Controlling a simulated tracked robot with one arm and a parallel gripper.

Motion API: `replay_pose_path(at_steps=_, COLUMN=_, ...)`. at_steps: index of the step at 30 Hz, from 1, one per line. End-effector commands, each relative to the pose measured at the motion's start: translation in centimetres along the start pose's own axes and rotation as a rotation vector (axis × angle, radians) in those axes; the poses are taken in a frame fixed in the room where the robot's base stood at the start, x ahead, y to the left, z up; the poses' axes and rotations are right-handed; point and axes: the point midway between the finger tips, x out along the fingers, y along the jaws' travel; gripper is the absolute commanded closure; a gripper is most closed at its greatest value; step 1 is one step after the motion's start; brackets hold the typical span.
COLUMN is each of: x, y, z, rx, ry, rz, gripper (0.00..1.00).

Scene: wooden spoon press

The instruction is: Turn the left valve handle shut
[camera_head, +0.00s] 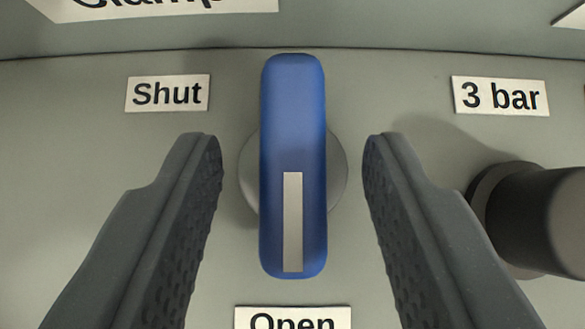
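The blue valve handle (293,120) stands vertical in the middle of the view, on a round grey base (338,170). A pale stripe (293,220) on it runs along its lower half, toward the "Open" label (293,318) below. The "Shut" label (167,93) is on the panel at the upper left of the handle. My gripper (293,150) is open, with one dark finger on each side of the handle. There is a visible gap between each finger and the handle.
A dark round knob (535,220) sticks out of the grey panel at the right, close to my right finger. A "3 bar" label (500,96) is above it. A partly cut-off label (150,8) is at the top left. The panel left of the handle looks clear.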

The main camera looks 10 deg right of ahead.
Motion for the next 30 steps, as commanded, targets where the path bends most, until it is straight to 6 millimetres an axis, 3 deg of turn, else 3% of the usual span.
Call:
replay_pose_path(at_steps=2, x=-0.01, y=0.00, z=0.00, rx=0.000, ry=0.000, rz=0.000, gripper=0.63)
replay_pose_path(at_steps=6, x=-0.02, y=-0.01, z=-0.01, rx=0.000, ry=0.000, rz=0.000, gripper=1.00)
replay_pose_path(at_steps=9, x=-0.15, y=-0.90, z=0.08, rx=-0.004, ry=0.002, rz=0.001, gripper=1.00)
replay_pose_path(at_steps=30, x=-0.45, y=-0.74, z=-0.29, rx=0.115, ry=-0.006, rz=0.115, gripper=1.00)
